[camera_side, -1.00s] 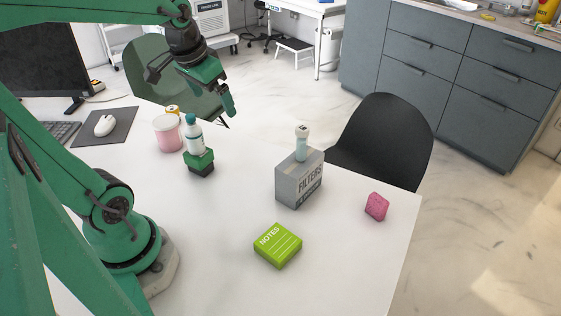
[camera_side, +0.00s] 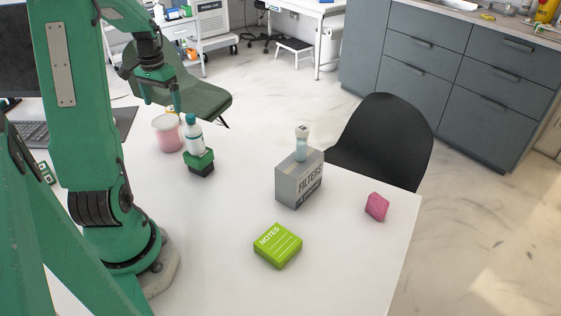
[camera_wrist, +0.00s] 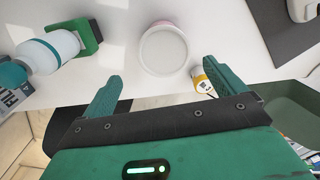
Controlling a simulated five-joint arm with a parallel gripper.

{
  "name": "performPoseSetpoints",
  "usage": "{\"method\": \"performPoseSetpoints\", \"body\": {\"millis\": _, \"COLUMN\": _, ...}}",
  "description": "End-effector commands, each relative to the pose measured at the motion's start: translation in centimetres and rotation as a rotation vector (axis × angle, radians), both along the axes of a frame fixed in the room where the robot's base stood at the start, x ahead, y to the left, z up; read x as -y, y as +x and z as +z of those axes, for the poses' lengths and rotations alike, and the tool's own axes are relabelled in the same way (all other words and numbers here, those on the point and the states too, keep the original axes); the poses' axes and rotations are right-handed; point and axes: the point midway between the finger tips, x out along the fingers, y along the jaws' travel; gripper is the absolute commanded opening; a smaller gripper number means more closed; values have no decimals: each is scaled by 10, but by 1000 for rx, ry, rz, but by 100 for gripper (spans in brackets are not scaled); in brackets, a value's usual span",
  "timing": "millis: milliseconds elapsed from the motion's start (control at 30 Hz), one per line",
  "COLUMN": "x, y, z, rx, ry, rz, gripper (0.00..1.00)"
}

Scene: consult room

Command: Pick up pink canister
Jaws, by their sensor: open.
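The pink canister (camera_side: 168,134) stands upright on the white table, with a pale lid. In the wrist view its round white lid (camera_wrist: 163,52) shows from above, ahead of and between the two finger directions. My gripper (camera_side: 177,98) is above and just behind the canister in the side view, apart from it. In the wrist view my gripper (camera_wrist: 160,82) has its two green fingers spread wide with nothing between them.
A small yellow container (camera_wrist: 201,82) is close to the right finger. A filters box (camera_side: 299,180), green notes block (camera_side: 277,246) and pink sponge (camera_side: 376,207) lie farther right.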

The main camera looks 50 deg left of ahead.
Motion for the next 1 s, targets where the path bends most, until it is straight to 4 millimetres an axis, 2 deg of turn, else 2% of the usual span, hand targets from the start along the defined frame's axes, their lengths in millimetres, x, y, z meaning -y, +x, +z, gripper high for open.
{"method": "performPoseSetpoints", "body": {"millis": 267, "x": -6, "y": -4, "z": -5, "rx": -4, "ry": -7, "rz": 7, "gripper": 95}}
{"method": "performPoseSetpoints", "body": {"millis": 600, "x": -5, "y": -4, "z": -28, "rx": -4, "ry": -7, "rz": 7, "gripper": 95}}
{"method": "performPoseSetpoints", "body": {"millis": 867, "x": -5, "y": -4, "z": -32, "rx": -4, "ry": -7, "rz": 7, "gripper": 95}}
{"method": "performPoseSetpoints", "body": {"millis": 1000, "x": -5, "y": -4, "z": -42, "rx": -5, "ry": -8, "rz": 7, "gripper": 95}}
